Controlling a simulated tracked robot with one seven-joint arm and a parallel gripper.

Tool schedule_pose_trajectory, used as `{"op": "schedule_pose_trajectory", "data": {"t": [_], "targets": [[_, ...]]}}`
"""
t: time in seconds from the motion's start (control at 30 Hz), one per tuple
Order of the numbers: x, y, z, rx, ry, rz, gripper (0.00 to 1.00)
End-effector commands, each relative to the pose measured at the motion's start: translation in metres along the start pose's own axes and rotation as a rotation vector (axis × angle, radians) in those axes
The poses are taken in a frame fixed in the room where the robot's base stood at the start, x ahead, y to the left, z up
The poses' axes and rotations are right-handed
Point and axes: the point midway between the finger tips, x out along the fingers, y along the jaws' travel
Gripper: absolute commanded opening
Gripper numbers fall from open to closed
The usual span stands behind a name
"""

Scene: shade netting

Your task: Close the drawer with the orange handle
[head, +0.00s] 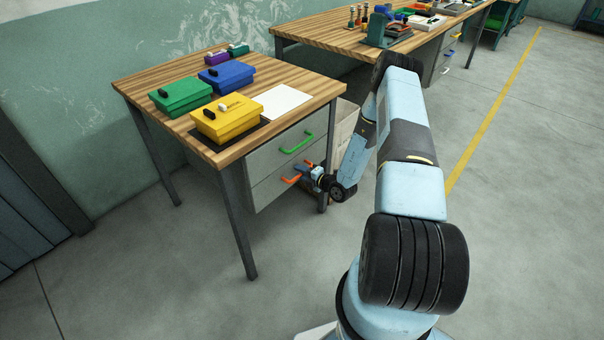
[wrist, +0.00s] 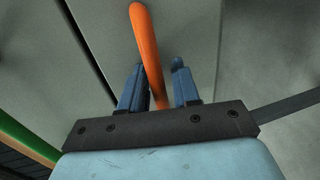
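The orange handle (head: 291,180) is on the lower drawer (head: 268,188) of the wooden-topped desk in the head view. How far this drawer stands out is hard to tell. My gripper (head: 307,172) is low in front of the drawer, at the handle's right end. In the wrist view the orange handle (wrist: 146,40) runs between the two blue fingers of my gripper (wrist: 158,66). The fingers are apart, with the handle near the left one and a gap on the right. Whether a finger touches the handle is unclear.
The upper drawer has a green handle (head: 297,143), just above my gripper. A desk leg (head: 326,172) stands close beside it. A pale bin (head: 343,125) is behind the arm. Yellow, green and blue boxes sit on the desktop (head: 310,88). The floor in front is clear.

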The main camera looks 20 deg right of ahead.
Motion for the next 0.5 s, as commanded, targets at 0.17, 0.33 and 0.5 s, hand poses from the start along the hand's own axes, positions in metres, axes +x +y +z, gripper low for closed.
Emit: {"op": "schedule_pose_trajectory", "data": {"t": [0.17,0.33,0.5], "targets": [[0.001,0.003,0.003,-0.003,-0.003,0.007,0.37],[-0.005,0.003,0.003,-0.003,-0.004,0.006,0.37],[-0.029,0.002,0.003,-0.001,-0.005,0.004,0.37]]}}
